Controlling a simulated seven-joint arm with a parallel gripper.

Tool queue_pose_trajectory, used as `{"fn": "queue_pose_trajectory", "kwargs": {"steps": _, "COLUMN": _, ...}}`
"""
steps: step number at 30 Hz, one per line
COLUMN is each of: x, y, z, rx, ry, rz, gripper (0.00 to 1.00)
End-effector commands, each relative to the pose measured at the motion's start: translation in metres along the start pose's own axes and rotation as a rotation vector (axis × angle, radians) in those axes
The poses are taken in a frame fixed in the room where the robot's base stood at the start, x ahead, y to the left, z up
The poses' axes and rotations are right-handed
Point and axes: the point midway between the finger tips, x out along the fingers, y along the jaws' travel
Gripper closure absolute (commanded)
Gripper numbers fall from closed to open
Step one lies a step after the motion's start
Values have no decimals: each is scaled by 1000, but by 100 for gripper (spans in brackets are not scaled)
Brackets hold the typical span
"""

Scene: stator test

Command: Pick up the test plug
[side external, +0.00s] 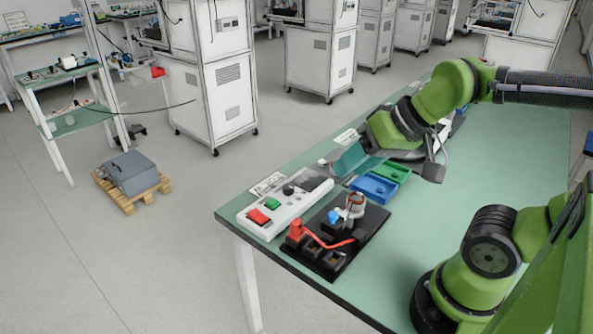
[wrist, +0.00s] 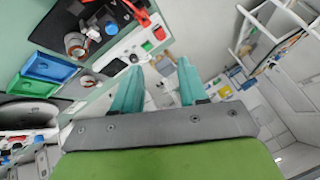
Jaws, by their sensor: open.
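A red plug-like part (side external: 295,231) with a red cable (side external: 325,243) is at the left of a black fixture board (side external: 371,222); I cannot tell for certain that it is the test plug. A blue part (side external: 334,216) sits beside a white-and-copper ring-shaped stator (side external: 355,203) on the same board. In the wrist view the stator (wrist: 77,44) and a red cable part (wrist: 131,10) show at upper left. My gripper (side external: 342,158) is above the table's far edge, behind the board and apart from these parts. Its teal fingers (wrist: 158,68) are spread, with nothing between them.
A white tester box (side external: 283,206) with red and green buttons lies along the table edge, left of my gripper. Blue (side external: 373,187) and green (side external: 393,172) bins stand right of the tester. The green tabletop (side external: 483,150) is clear at the right.

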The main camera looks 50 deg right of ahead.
Motion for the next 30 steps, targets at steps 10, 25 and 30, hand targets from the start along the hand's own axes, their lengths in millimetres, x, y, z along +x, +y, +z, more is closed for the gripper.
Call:
{"fn": "queue_pose_trajectory", "kwargs": {"steps": 10, "x": 0, "y": 0, "z": 0, "rx": 0, "ry": 0, "rz": 0, "gripper": 56}}
{"fn": "queue_pose_trajectory", "kwargs": {"steps": 25, "x": 16, "y": -2, "z": 0, "rx": -9, "ry": -68, "rz": 21, "gripper": 45}}
{"fn": "queue_pose_trajectory", "kwargs": {"steps": 30, "x": 45, "y": -12, "z": -18, "rx": -81, "ry": -226, "rz": 94, "gripper": 45}}
